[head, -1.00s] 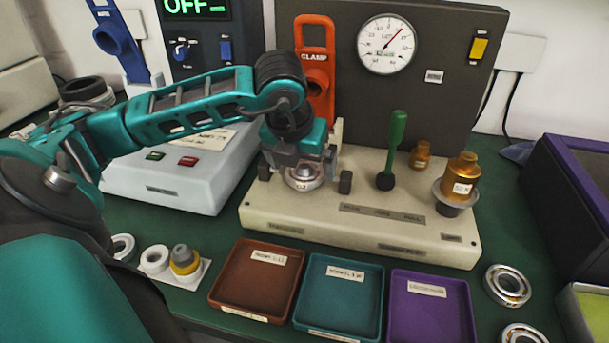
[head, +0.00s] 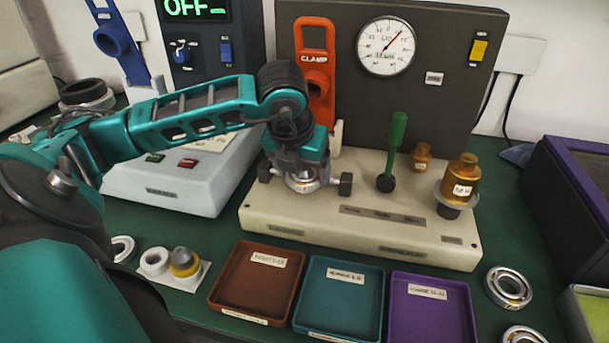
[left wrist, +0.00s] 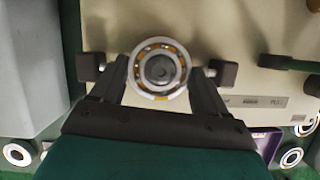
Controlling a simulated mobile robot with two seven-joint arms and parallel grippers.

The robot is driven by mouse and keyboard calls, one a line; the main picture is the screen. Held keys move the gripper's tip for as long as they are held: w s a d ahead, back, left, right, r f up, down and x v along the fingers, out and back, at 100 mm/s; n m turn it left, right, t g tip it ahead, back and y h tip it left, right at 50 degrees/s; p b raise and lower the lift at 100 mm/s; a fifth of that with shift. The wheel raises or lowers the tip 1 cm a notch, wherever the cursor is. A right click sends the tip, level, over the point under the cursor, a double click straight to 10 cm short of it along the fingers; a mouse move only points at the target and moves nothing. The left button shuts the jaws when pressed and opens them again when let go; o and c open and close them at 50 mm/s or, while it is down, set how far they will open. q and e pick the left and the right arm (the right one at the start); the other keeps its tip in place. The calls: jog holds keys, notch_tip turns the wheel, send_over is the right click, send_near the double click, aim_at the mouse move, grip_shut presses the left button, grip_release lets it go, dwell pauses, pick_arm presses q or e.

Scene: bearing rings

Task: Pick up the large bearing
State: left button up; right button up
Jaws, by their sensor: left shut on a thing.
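A steel bearing (head: 302,184) with a brass-coloured cage sits at the left part of the beige test rig (head: 370,235). In the left wrist view the bearing (left wrist: 143,88) is seen from above, around a dark grey centre post (left wrist: 160,68). My left gripper (head: 303,177) points down over it and is shut on it, one finger on each side. The bearing appears to be still at the rig, around the post. More bearings (head: 508,287) lie on the green table at the right. My right gripper is not in view.
Dark clamp blocks (head: 345,184) flank the bearing closely. The orange clamp lever (head: 316,75) stands behind, the green-handled lever (head: 394,145) to the right. Brown (head: 223,298), teal (head: 311,328) and purple (head: 400,322) trays lie empty in front.

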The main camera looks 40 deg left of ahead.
pick_arm(q)
jog(key=shift+c, duration=0.8)
jog(key=shift+r, duration=0.1)
